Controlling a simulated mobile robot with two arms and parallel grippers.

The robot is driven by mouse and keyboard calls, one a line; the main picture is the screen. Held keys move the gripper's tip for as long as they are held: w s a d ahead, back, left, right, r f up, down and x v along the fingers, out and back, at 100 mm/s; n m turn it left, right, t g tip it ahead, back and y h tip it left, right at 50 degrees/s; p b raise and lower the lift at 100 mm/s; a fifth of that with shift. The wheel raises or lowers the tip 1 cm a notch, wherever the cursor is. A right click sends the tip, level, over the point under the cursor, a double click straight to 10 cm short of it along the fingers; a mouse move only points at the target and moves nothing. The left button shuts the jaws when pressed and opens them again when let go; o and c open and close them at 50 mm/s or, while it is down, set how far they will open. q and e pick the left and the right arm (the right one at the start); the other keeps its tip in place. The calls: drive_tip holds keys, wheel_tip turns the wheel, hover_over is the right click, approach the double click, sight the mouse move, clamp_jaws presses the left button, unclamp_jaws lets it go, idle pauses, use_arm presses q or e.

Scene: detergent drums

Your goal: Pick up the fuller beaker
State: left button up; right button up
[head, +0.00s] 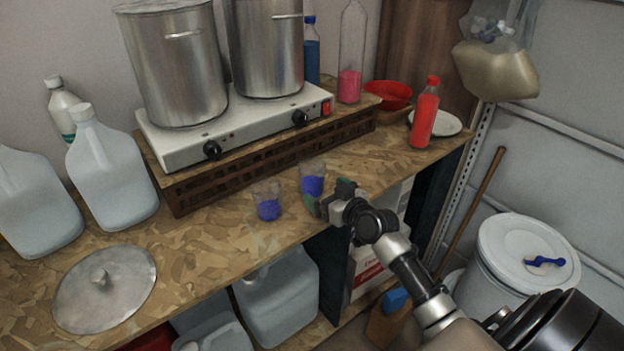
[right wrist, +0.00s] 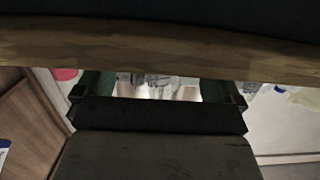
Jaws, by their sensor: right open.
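Two small clear beakers with blue liquid stand on the front part of the wooden worktop. The left beaker (head: 268,208) is nearer the edge. The right beaker (head: 312,184) stands a little farther back, close to my right gripper. Their levels look similar, and I cannot tell surely which is fuller. My right gripper (head: 315,206) is open at the worktop's front edge, just in front of the right beaker, with nothing held. In the right wrist view its green-padded fingers (right wrist: 160,88) are apart, with blurred glassy shapes beyond. My left gripper is not in view.
Behind the beakers, a hot plate (head: 225,125) with two steel pots sits on a raised wooden stand. A metal lid (head: 104,290) and jugs (head: 110,175) are at left. A red bottle (head: 424,115) stands at right. In the right wrist view a wooden edge (right wrist: 160,48) crosses the top.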

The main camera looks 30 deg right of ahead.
sight(320, 186)
drive_tip(key=w, duration=0.3)
drive_tip(key=shift+w+a+p, duration=0.1)
drive_tip(key=shift+w+p, duration=0.25)
drive_tip(key=shift+w+f, duration=0.2)
drive_tip(key=shift+w, duration=0.3)
drive_tip(key=shift+s, duration=0.1)
drive_tip(key=shift+c, duration=0.6)
drive_tip(key=c, duration=0.9)
drive_tip(key=shift+r, duration=0.25)
